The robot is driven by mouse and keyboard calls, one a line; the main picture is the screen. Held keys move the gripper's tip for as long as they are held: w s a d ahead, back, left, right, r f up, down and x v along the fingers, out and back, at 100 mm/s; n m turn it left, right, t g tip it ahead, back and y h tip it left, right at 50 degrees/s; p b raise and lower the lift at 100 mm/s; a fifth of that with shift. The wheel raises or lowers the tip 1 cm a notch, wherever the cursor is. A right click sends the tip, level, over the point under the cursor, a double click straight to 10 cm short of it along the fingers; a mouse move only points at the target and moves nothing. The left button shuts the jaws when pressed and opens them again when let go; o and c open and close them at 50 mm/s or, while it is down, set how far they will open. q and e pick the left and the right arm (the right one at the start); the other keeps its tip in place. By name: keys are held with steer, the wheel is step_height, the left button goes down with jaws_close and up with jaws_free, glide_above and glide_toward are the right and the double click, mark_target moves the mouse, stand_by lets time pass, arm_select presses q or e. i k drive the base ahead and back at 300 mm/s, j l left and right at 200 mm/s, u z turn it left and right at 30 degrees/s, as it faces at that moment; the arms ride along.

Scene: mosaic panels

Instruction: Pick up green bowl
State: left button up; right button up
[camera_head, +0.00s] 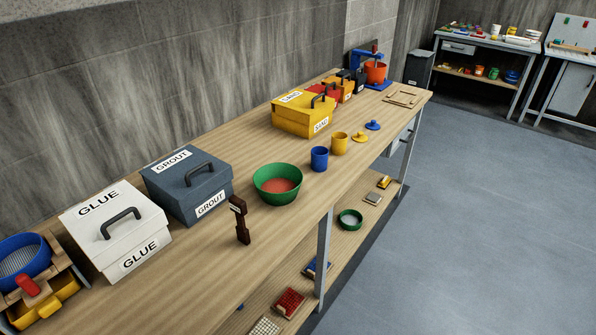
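A green bowl (285,200) stands upright on the long wooden workbench (190,270), near its front edge. It has a reddish-orange fill or inner bottom. A smaller green round dish (341,219) with a pale inside sits on the lower shelf under the bench. Neither of my grippers shows in the head view.
A dark brown upright tool (241,222) stands left of the bowl. Behind it are a blue-grey GROUT box (185,205) and a white GLUE box (95,240). A blue cup (319,159) and a yellow cup (340,144) stand to the right. Grey floor (480,230) is clear.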

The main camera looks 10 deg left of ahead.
mark_target(278, 184)
steer(key=i+l, duration=0.65)
steer(key=i, duration=0.2)
steer(key=i+l+u, duration=0.75)
steer(key=k, duration=0.1)
